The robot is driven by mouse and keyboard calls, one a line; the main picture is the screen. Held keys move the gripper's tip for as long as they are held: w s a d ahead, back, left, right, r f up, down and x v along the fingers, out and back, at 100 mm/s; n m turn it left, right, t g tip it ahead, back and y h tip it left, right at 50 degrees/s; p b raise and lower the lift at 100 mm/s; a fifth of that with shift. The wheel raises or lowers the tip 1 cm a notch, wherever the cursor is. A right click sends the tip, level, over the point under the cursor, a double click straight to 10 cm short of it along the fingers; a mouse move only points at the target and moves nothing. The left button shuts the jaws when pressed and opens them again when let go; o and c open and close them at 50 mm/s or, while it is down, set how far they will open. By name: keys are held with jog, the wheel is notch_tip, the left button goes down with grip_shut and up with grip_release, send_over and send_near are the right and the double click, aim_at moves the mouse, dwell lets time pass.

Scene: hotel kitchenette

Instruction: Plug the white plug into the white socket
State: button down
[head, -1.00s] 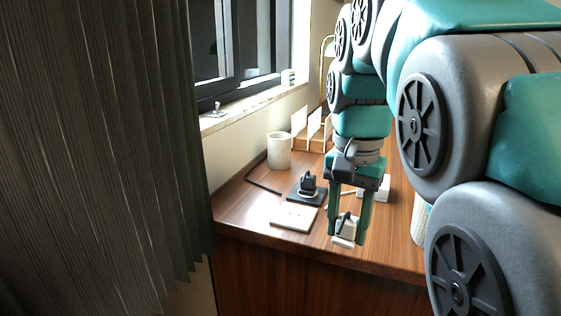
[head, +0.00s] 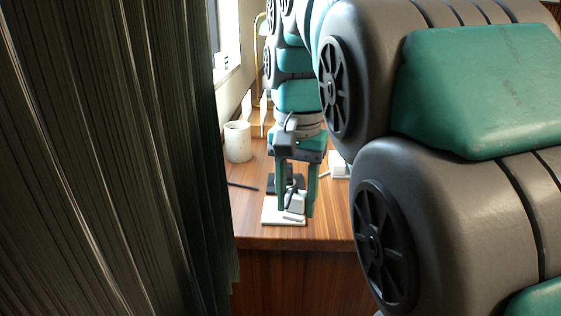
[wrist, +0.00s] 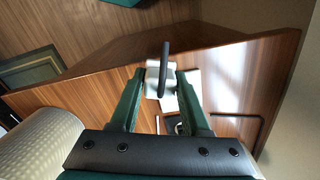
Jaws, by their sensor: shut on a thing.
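My gripper (head: 297,208) is shut on the white plug (head: 297,202), with a finger on each side of it. The plate also shows in the wrist view (wrist: 169,103), partly hidden behind the plug. The plate's holes are not visible.
A dark base (head: 296,181) sits just behind the plate, partly hidden by my gripper. A white cup (head: 237,141) stands at the back left, a white box (head: 338,165) to the right. A pale patterned cylinder (wrist: 38,140) is close in the wrist view. A curtain (head: 110,160) hangs left.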

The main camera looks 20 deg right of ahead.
jog(key=w+r+n+p, duration=0.3)
jog(key=w, duration=0.4)
jog(key=shift+w+n, duration=0.2)
jog(key=shift+n, duration=0.1)
jog(key=shift+f, duration=0.25)
jog(key=shift+f+b, duration=1.4)
jog(key=shift+f, duration=1.3)
jog(key=shift+f, duration=0.6)
jog(key=shift+c, duration=1.5)
grip_release()
jog(key=shift+r, duration=0.1)
